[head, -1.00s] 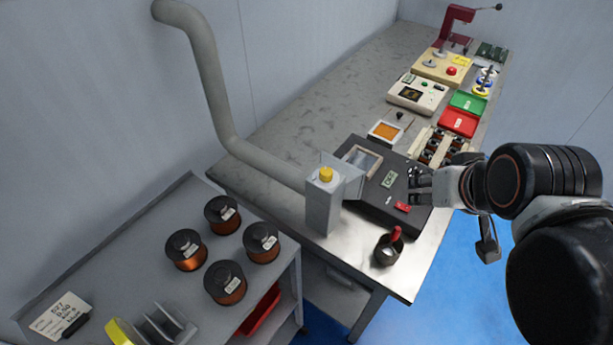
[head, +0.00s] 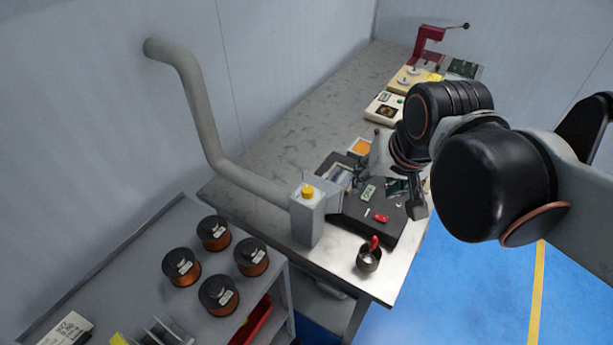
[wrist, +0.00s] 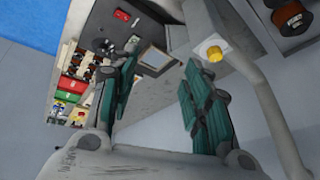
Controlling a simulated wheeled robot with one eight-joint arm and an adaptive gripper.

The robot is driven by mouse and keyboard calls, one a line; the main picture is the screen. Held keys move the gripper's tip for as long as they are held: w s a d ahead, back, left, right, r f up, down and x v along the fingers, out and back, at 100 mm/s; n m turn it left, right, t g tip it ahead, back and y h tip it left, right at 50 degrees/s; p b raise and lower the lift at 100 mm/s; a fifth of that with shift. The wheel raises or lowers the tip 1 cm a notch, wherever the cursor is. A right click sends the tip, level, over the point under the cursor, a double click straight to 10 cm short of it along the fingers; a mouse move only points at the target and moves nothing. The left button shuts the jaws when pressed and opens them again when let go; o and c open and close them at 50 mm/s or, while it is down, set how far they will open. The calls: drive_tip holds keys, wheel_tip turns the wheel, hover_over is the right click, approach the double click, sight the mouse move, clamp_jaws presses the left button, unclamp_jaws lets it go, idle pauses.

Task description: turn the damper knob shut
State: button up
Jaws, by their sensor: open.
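The damper knob (head: 307,191) is yellow and sits on top of a grey box (head: 306,219) at the end of a grey duct pipe. In the wrist view the yellow knob (wrist: 214,54) shows on its pale round base, beyond and right of my fingers. My gripper (wrist: 160,88) is open and empty, its two green-padded fingers apart. In the head view my gripper (head: 391,186) is over the black mat, right of the knob and apart from it, partly hidden by my arm.
The grey duct (head: 205,120) rises along the wall. A black mat (head: 362,219) with small parts lies right of the box. A dark cup (head: 369,261) stands near the table's front corner. Several copper wire spools (head: 219,294) stand on the lower left shelf. Winder equipment (head: 427,45) is at the back.

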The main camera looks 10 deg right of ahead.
drive_tip(key=w+a+r+m+g+p, duration=0.2)
drive_tip(key=w+a+r+p, duration=0.1)
drive_tip(key=w+r+p, duration=0.15)
drive_tip(key=m+g+p, duration=0.4)
drive_tip(key=m+p, duration=0.1)
drive_tip(key=p, duration=0.4)
hover_over(307, 189)
drive_tip(key=f, duration=0.2)
drive_tip(key=shift+h, duration=0.4)
wheel_tip(307, 189, down, 13)
drive_tip(key=b, duration=0.9)
drive_tip(key=shift+w+f, duration=0.1)
drive_tip(key=shift+f, duration=0.05)
drive_tip(key=shift+c, duration=0.5)
drive_tip(key=shift+t, duration=0.3)
clamp_jaws()
